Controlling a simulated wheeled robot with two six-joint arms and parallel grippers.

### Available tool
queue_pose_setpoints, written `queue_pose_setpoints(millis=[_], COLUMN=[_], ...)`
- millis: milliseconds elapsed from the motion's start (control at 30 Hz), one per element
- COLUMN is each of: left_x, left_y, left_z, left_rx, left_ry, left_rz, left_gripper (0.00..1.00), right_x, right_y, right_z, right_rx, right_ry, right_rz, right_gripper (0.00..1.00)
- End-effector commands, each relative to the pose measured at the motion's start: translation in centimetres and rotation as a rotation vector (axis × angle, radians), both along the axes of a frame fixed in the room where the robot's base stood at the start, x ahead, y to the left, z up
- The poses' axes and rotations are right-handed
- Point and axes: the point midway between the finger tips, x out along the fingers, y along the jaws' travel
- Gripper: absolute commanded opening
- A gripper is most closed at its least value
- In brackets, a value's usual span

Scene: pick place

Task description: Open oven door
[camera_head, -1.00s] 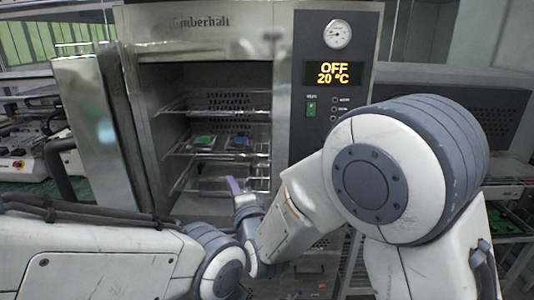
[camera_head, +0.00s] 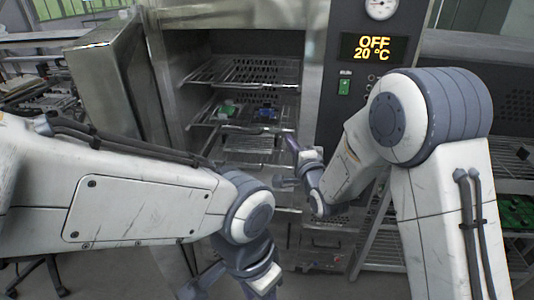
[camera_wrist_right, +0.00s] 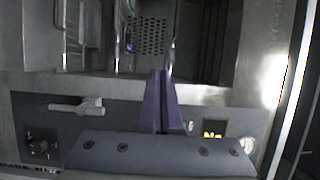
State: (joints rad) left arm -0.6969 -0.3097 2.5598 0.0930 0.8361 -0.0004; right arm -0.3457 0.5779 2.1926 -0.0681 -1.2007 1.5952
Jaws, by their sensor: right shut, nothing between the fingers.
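The steel oven (camera_head: 235,12) stands ahead with its door (camera_head: 112,95) swung wide open to the left. Its inside shows wire racks (camera_head: 215,75), one holding a green and a blue item. My right gripper (camera_head: 291,143) has purple fingers and is in front of the right side of the opening, apart from the door. In the right wrist view its fingers (camera_wrist_right: 160,98) are together with nothing between them.
The control panel (camera_head: 355,80) reads OFF, 20 °C, with a green switch (camera_head: 344,87) below. A shelf with green boards (camera_head: 516,212) stands at the right. Equipment (camera_head: 35,95) lies on a bench at the left. A grey handle-like part (camera_wrist_right: 78,106) shows in the right wrist view.

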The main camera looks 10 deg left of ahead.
Motion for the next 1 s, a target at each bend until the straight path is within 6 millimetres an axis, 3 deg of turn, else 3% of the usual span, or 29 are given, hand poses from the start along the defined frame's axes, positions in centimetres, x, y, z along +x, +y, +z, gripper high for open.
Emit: queue_pose_setpoints(millis=[133,233,433,600,700,900,1000], left_x=[0.0,0.0,0.0,0.0,0.0,0.0,0.0], left_y=[0.0,0.0,0.0,0.0,0.0,0.0,0.0], left_z=[-0.1,-0.4,-1.9,-3.2,-3.9,-4.9,-5.1], left_rx=[0.000,0.000,0.000,0.000,0.000,0.000,0.000], left_ry=[0.000,0.000,0.000,0.000,0.000,0.000,0.000], left_rz=[0.000,0.000,0.000,0.000,0.000,0.000,0.000], left_gripper=[0.50,0.50,0.50,0.50,0.50,0.50,0.50], right_x=[0.1,0.1,-1.6,-6.4,-10.0,-15.7,-17.2], right_y=[-0.6,0.4,6.5,10.9,11.7,10.3,9.2], right_z=[0.0,0.1,0.6,-0.8,-2.6,-6.7,-7.9], right_rx=[-0.005,-0.051,-0.294,-0.489,-0.558,-0.583,-0.570], right_ry=[-0.006,-0.057,-0.392,-0.808,-1.059,-1.459,-1.573], right_rz=[-0.003,0.052,0.374,0.704,0.884,1.156,1.233], right_gripper=[0.00,0.00,0.00,0.00,0.00,0.00,0.00])
